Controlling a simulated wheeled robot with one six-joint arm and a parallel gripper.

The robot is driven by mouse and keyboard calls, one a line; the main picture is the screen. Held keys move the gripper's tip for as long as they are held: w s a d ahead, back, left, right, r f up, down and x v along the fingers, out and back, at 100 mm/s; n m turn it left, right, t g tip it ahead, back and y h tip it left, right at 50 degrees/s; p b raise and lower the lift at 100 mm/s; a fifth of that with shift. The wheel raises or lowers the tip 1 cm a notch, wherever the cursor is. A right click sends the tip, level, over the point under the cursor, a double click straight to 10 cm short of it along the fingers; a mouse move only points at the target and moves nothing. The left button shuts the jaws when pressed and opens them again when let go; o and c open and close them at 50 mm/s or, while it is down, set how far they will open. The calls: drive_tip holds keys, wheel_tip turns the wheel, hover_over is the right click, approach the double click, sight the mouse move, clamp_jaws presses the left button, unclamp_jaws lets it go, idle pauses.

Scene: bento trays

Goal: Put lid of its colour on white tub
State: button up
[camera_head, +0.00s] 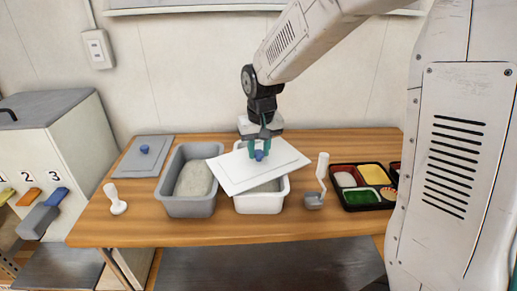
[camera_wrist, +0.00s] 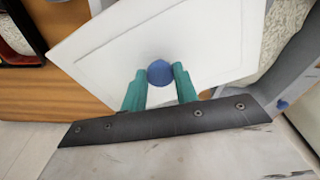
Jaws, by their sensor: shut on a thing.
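My gripper (camera_head: 260,152) is shut on the blue knob (camera_head: 259,156) of a white lid (camera_head: 285,168). The wrist view shows the teal fingers (camera_wrist: 160,88) on either side of the knob (camera_wrist: 160,72), with the white lid (camera_wrist: 105,55) beyond it. The lid is over the white tub (camera_head: 262,204), turned out of line with it and looking tilted. Its left corner overlaps the grey tub's right rim. The front wall and right corner of the white tub show below the lid. I cannot tell whether lid and rim touch.
A grey tub (camera_head: 187,206) with pale grainy contents stands left of the white tub. A white-handled scoop (camera_head: 315,200) and a bento tray (camera_head: 366,207) are on the right. A white utensil (camera_head: 116,206) stands front left.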

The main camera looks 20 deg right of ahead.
drive_tip(key=o, duration=1.6)
drive_tip(key=shift+c, duration=0.2)
drive_tip(key=shift+r, duration=3.5)
clamp_jaws()
drive_tip(key=shift+f, duration=0.15)
drive_tip(key=shift+f, duration=2.6)
